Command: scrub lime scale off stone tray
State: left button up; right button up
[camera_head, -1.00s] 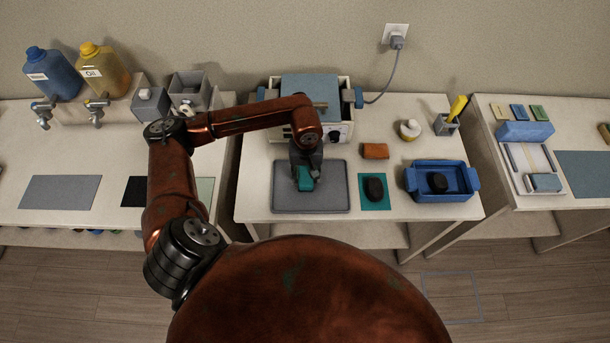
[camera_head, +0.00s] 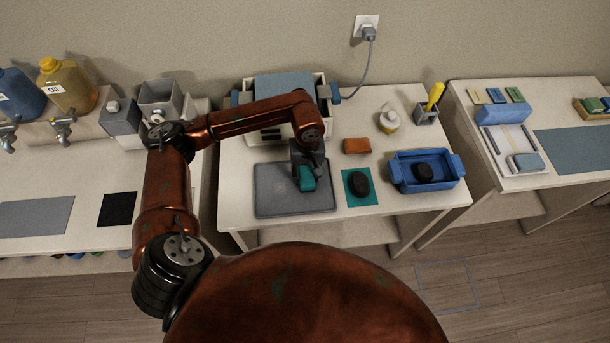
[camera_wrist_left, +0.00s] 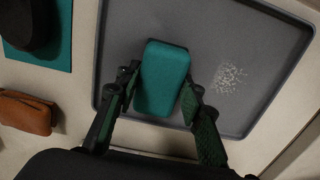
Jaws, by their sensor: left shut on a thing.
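The grey stone tray (camera_head: 270,205) lies flat on the middle table; it also shows in the left wrist view (camera_wrist_left: 215,25). A speckled white patch of lime scale (camera_wrist_left: 230,78) is on its floor, clear of the gripper. My left gripper (camera_head: 306,172) is shut on a teal scrubbing block (camera_head: 307,184), over the right part of the tray in the head view. In the left wrist view the block (camera_wrist_left: 162,78) sits between the two fingers, beside the patch. I cannot tell whether the block touches the tray. My right gripper is out of view.
The warmer (camera_head: 322,92) stands behind the tray.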

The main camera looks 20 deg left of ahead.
aim_at(269, 185)
pick_arm(q)
jog(key=shift+s+a+b, duration=0.2)
jog(key=shift+s+a, duration=0.35)
jog(key=shift+a, duration=0.35)
jog(key=shift+s+a+b, duration=0.25)
jog(key=shift+s+a, duration=0.25)
jog(key=shift+a, duration=0.4)
jog(key=shift+s+a+b, duration=0.2)
jog(key=shift+s+a, duration=0.35)
jog(key=shift+a, duration=0.35)
jog(key=shift+s+a+b, duration=0.2)
jog(key=shift+s+a, duration=0.35)
jog(key=shift+a, duration=0.35)
jog(key=shift+s+a+b, duration=0.2)
jog(key=shift+s+a, duration=0.35)
jog(key=shift+a, duration=0.3)
jog(key=shift+s+a+b, duration=0.2)
jog(key=shift+s+a, duration=0.35)
jog(key=shift+a, duration=0.35)
jog(key=shift+r, duration=0.1)
notch_tip(269, 185, up, 7)
jog(key=p, duration=0.2)
jog(key=shift+p, duration=0.4)
